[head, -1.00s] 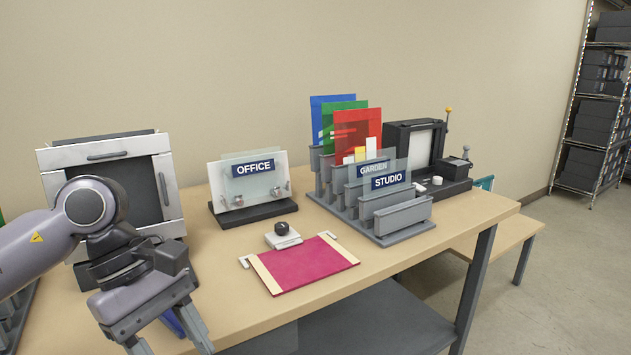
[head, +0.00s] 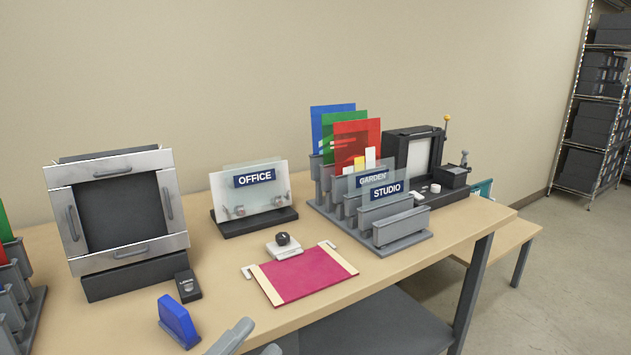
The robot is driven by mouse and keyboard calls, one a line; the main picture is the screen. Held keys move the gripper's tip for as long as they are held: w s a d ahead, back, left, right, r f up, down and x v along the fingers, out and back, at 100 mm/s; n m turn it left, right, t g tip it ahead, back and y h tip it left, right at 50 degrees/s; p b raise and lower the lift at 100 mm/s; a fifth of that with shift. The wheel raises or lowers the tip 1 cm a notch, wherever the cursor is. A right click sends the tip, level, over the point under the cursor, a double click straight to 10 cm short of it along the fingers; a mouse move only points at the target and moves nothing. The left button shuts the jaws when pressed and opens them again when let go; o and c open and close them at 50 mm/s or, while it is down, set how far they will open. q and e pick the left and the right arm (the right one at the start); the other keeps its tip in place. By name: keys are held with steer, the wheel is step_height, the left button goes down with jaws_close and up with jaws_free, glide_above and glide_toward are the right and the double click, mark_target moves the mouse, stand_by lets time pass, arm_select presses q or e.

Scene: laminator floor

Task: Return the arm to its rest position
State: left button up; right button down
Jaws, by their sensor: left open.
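My left gripper (head: 252,341) shows only by its grey fingertips at the bottom edge of the head view, in front of the table (head: 350,306). The fingers are apart and nothing shows between them. The rest of my left arm is out of the picture. My right gripper is not in view.
On the table are a metal-framed press (head: 120,252), a blue block (head: 178,319), a small black box (head: 187,286), the OFFICE stand (head: 268,220), a magenta sheet (head: 303,278), a grey rack (head: 400,242) with coloured sheets, and a black device (head: 447,180). Shelving (head: 590,110) stands far right.

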arm_select(q)
steer(key=s+a+f+n+g+y, duration=0.2)
steer(key=f+n, duration=0.4)
steer(key=f, duration=0.3)
steer(key=s+a+f+n+g+y+p, duration=0.1)
steer(key=s+a+f+n+g+y, duration=0.1)
steer(key=s+a+f+n+y, duration=0.3)
steer(key=s+a+f+n+g+y, duration=0.2)
steer(key=s+a+f+n+y, duration=0.2)
steer(key=f+n, duration=0.5)
steer(key=s+f+y, duration=0.2)
steer(key=s+f, duration=0.1)
steer(key=shift+a+f+y+p, duration=0.25)
steer(key=shift+f+y+p, duration=0.05)
steer(key=shift+f+p, duration=0.05)
